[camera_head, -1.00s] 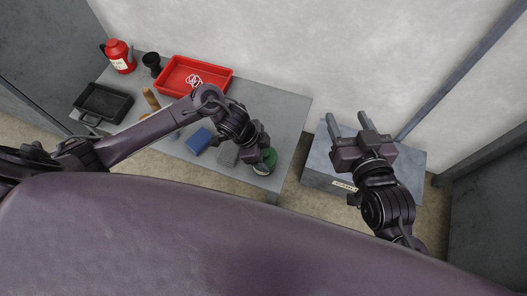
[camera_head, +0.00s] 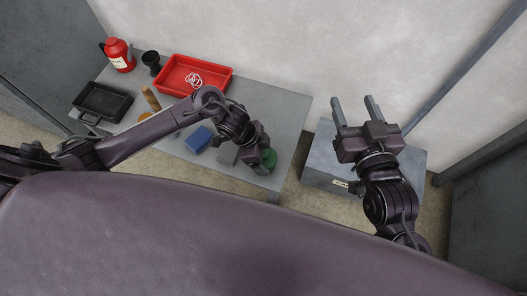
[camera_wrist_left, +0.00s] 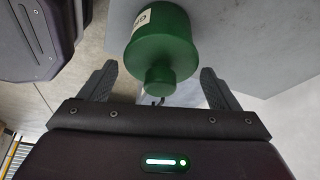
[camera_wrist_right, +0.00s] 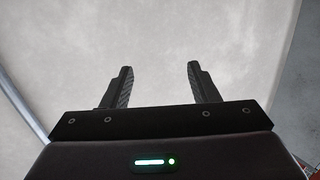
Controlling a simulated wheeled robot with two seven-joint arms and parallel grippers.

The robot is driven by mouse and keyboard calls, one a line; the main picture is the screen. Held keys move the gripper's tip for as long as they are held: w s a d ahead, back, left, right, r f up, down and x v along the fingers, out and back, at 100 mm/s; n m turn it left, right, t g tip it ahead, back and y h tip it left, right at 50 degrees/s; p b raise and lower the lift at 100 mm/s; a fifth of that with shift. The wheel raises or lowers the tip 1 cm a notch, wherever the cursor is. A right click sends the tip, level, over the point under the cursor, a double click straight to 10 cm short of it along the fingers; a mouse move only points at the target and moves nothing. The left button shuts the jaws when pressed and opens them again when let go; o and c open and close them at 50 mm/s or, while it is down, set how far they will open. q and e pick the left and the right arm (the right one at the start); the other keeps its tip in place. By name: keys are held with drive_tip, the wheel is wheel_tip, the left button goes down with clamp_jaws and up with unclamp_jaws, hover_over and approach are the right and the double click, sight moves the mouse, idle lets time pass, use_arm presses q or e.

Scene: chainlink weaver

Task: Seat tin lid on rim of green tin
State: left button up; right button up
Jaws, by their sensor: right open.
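The green tin (camera_head: 270,158) stands near the right front end of the grey table, partly hidden by my left gripper (camera_head: 257,157). In the left wrist view the green tin (camera_wrist_left: 162,32) shows a white label on its side, and a green knob (camera_wrist_left: 159,79) projects from its near end. My left gripper (camera_wrist_left: 158,72) is open, with a finger on either side of the knob and gaps visible. The lid's seam is not clear, so I cannot tell how it sits. My right gripper (camera_head: 355,101) is open and empty above the grey box at the right.
The grey table (camera_head: 287,112) also holds a red tray (camera_head: 170,84) with white links, a black tray (camera_head: 100,104), a red canister (camera_head: 118,56), a black cup (camera_head: 151,62), a blue block (camera_head: 198,139) and a grey block (camera_head: 226,154). A grey box (camera_head: 318,172) stands right of it.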

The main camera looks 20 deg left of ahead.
use_arm(q)
drive_tip(key=shift+o, duration=0.8)
drive_tip(key=p+v, duration=0.1)
drive_tip(key=v, duration=0.2)
drive_tip(key=shift+p, duration=0.3)
drive_tip(key=shift+p+v, duration=0.45)
drive_tip(key=shift+v, duration=0.65)
drive_tip(key=shift+p+v, duration=0.45)
drive_tip(key=shift+v, duration=0.5)
drive_tip(key=shift+a+r, duration=0.2)
drive_tip(key=shift+r, duration=0.1)
use_arm(e)
drive_tip(key=s+d+f+g+h, duration=0.1)
drive_tip(key=s+f+g+h, duration=0.1)
drive_tip(key=s+f+g, duration=0.3)
drive_tip(key=s+d+f+g+h, duration=0.2)
drive_tip(key=s+f+g, duration=0.3)
drive_tip(key=f, duration=0.6)
drive_tip(key=shift+s+d+f, duration=0.25)
drive_tip(key=shift+s+f, duration=0.05)
drive_tip(key=shift+s, duration=0.6)
use_arm(q)
drive_tip(key=shift+s+d, duration=0.1)
